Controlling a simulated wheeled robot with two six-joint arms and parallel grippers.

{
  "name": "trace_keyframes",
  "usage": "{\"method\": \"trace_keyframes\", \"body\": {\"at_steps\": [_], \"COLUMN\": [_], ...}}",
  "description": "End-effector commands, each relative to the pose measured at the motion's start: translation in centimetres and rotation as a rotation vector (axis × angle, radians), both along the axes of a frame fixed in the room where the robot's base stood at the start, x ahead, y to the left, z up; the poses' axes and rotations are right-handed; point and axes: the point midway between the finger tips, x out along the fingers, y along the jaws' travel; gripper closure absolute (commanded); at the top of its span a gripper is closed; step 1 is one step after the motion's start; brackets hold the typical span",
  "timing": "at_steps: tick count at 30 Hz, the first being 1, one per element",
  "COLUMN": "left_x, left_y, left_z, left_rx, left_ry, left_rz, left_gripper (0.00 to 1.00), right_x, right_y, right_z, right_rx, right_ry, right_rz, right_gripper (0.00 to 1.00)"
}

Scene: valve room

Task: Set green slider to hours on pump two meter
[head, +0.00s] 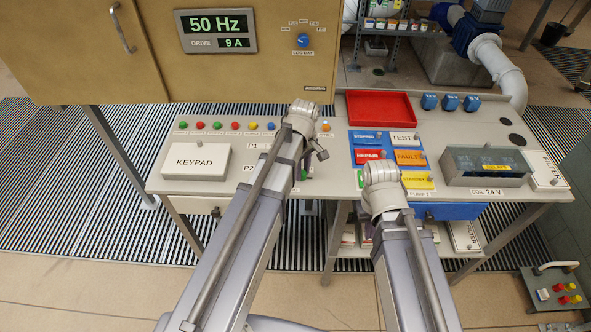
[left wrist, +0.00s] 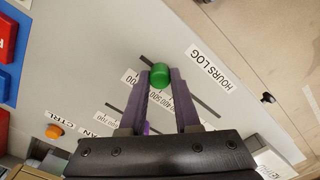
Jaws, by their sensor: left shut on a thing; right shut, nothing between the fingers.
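In the left wrist view, the green slider (left wrist: 160,75) sits in a dark slot (left wrist: 203,103) on a grey panel, near the slot's upper-left end. A number scale (left wrist: 167,99) runs along the slot; only part of it is legible. The HOURS LOG label (left wrist: 210,68) is to the right of the slot. My left gripper (left wrist: 161,80) is shut on the green slider, one purple finger on each side. In the head view, my left gripper (head: 304,171) is low over the bench, mostly hidden by my arm. My right arm shows, but its gripper is hidden.
A second slot (left wrist: 117,108) and a small purple piece (left wrist: 147,128) show nearby. The bench bears a KEYPAD box (head: 196,161), buttons (head: 217,125), coloured status tiles (head: 367,156), a red tray (head: 380,108) and a grey box (head: 487,178). A cabinet (head: 85,50) stands behind.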

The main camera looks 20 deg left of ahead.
Motion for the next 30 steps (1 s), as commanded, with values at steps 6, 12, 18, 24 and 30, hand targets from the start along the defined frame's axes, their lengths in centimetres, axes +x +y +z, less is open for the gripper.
{"method": "trace_keyframes", "body": {"at_steps": [6, 12, 18, 24, 30], "left_x": [0.0, 0.0, 0.0, 0.0, 0.0], "left_y": [0.0, 0.1, 0.1, 0.1, 0.1], "left_z": [0.0, 0.0, 0.0, 0.4, 2.1], "left_rx": [0.0, 0.0, 0.0, 0.0, 0.0], "left_ry": [0.0, 0.0, 0.0, 0.0, 0.0], "left_rz": [0.0, 0.0, 0.0, 0.0, 0.0], "left_gripper": [0.61, 0.39, 0.38, 0.38, 0.38], "right_x": [0.0, 0.0, 0.0, 0.0, 0.0], "right_y": [0.0, 0.0, 0.0, 0.0, 0.0], "right_z": [0.0, 0.0, 0.0, 0.4, 2.1], "right_rx": [0.0, 0.0, 0.0, 0.0, 0.0], "right_ry": [0.0, 0.0, 0.0, 0.0, 0.0], "right_rz": [0.0, 0.0, 0.0, 0.0, 0.001], "right_gripper": [1.0, 1.0, 1.0, 1.0, 1.0]}}
